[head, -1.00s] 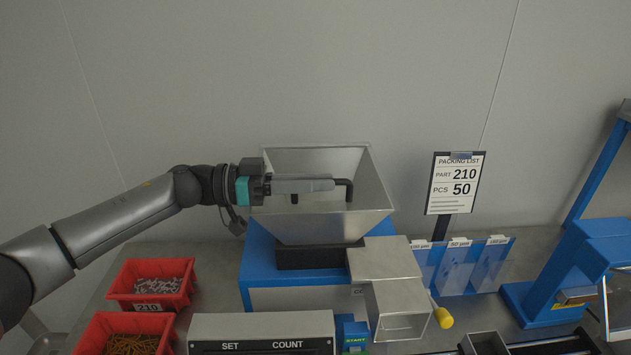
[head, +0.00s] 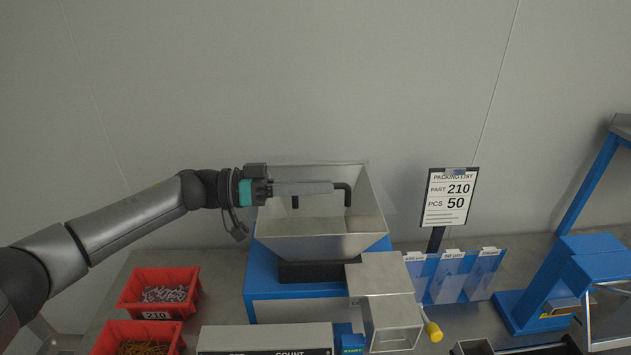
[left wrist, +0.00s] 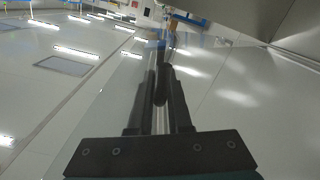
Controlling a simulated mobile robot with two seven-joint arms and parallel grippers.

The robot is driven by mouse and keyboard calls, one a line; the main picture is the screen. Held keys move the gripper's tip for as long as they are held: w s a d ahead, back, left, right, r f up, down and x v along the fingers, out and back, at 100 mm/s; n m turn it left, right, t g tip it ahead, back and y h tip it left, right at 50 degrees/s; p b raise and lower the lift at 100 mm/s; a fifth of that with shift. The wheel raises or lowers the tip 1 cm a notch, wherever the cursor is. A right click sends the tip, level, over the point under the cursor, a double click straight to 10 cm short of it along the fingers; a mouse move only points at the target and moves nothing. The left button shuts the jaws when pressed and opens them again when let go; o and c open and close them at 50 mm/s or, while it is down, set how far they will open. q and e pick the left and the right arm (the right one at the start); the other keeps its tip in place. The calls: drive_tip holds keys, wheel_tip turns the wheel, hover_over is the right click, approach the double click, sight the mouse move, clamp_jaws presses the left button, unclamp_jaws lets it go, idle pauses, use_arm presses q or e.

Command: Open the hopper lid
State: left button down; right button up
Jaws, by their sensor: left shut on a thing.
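The steel hopper (head: 318,245) stands on a blue machine in the middle of the head view. Its lid looks like a clear sheet; only a faint pale edge (head: 385,190) shows beside the hopper's right side, so its exact tilt is hard to tell. The lid's black handle (head: 347,196) shows at my left gripper's tip. My left gripper (head: 325,187) reaches in from the left over the hopper and is shut on the handle. In the left wrist view the dark handle (left wrist: 161,85) lies between the fingers, with clear sheet beside it. My right gripper is not in view.
Two red bins (head: 158,292) (head: 140,338) of small parts stand at the lower left. A steel chute (head: 385,290), bag holder (head: 455,278), packing list sign (head: 450,200) and blue stand (head: 570,275) are to the right. A grey wall is behind; the space above the hopper is free.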

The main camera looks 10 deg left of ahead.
use_arm(q)
drive_tip(key=w+a+r+p, duration=0.1)
drive_tip(key=w+r+p, duration=0.3)
drive_tip(key=r, duration=0.4)
drive_tip(key=shift+w+r+n+p, duration=0.2)
drive_tip(key=shift+w+n+p, duration=0.15)
drive_tip(key=shift+w, duration=0.2)
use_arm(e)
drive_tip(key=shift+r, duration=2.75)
use_arm(q)
drive_tip(key=c, duration=0.9)
unclamp_jaws()
drive_tip(key=shift+f, duration=0.1)
drive_tip(key=shift+a, duration=0.1)
drive_tip(key=s+a+b, duration=0.1)
drive_tip(key=a, duration=0.4)
drive_tip(key=s+a+b, duration=0.1)
drive_tip(key=a+b, duration=0.1)
drive_tip(key=a, duration=0.3)
drive_tip(key=s+a+b, duration=0.1)
drive_tip(key=a, duration=0.3)
drive_tip(key=shift+a, duration=0.4)
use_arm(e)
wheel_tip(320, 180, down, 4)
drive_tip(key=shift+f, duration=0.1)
